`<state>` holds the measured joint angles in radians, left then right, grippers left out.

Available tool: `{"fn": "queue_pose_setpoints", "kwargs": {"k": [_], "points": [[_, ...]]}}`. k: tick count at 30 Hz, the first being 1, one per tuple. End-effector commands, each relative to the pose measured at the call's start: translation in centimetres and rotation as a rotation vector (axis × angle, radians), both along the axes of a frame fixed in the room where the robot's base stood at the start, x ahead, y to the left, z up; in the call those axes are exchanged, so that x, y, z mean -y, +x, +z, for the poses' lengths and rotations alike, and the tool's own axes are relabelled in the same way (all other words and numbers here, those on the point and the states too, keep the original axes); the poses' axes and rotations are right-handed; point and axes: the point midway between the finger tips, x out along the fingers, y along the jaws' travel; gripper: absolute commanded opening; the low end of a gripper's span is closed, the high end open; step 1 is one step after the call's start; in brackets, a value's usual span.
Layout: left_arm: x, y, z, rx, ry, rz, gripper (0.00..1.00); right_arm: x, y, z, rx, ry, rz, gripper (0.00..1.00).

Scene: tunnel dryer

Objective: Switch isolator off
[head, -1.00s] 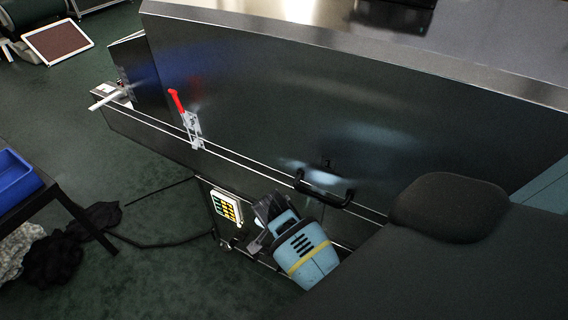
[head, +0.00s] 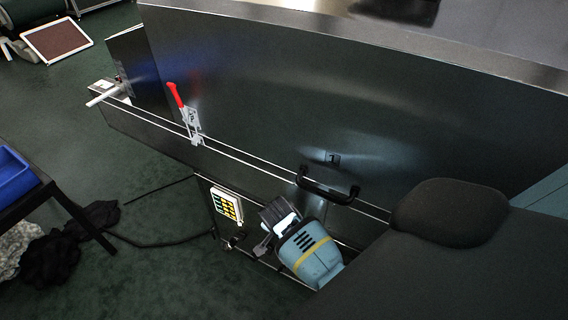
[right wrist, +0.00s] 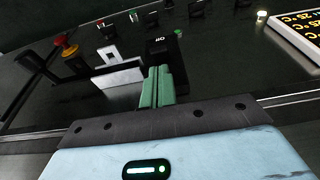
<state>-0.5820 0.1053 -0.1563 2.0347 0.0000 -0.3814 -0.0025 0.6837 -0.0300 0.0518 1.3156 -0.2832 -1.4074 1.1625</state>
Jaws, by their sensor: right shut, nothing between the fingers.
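In the right wrist view, a dark control panel (right wrist: 215,70) fills the upper picture. A black block (right wrist: 158,48) with small white lettering, which looks like the isolator, stands on it just beyond my fingertips; I cannot read its position for sure. A white plate (right wrist: 118,76) with a pale lever lies just left of it. My right gripper (right wrist: 158,72) has green fingers, shut and empty, close to the block; contact cannot be told. In the head view my right gripper's blue wrist (head: 311,256) is beside the machine's low front, its fingertips hidden. My left gripper is not in view.
A red and yellow button (right wrist: 66,46) is at the panel's left; a temperature display (right wrist: 297,32) is at the right. In the head view, a red-handled clamp (head: 176,97) and a black bar handle (head: 328,190) stick out above. A blue crate (head: 14,174) is far left.

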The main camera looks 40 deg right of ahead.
Motion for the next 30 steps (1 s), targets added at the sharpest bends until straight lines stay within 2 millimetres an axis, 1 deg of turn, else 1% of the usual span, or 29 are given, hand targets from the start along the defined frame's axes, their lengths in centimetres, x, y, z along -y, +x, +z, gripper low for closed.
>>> {"fn": "queue_pose_setpoints", "kwargs": {"k": [1,3,7,22,30], "points": [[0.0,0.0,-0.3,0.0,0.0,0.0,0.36,0.2,0.0,-0.9,-0.002,-0.001,0.0,0.0],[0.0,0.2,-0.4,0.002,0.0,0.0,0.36,0.3,0.2,-1.5,-0.001,0.001,0.001,0.0],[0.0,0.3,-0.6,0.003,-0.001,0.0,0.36,0.5,0.3,-2.3,0.0,0.001,0.001,0.0],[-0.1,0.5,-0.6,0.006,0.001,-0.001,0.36,0.7,0.3,-2.4,0.003,-0.001,0.001,0.0],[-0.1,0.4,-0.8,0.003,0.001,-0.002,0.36,1.7,0.3,-2.6,0.013,-0.029,0.0,0.0]]}}
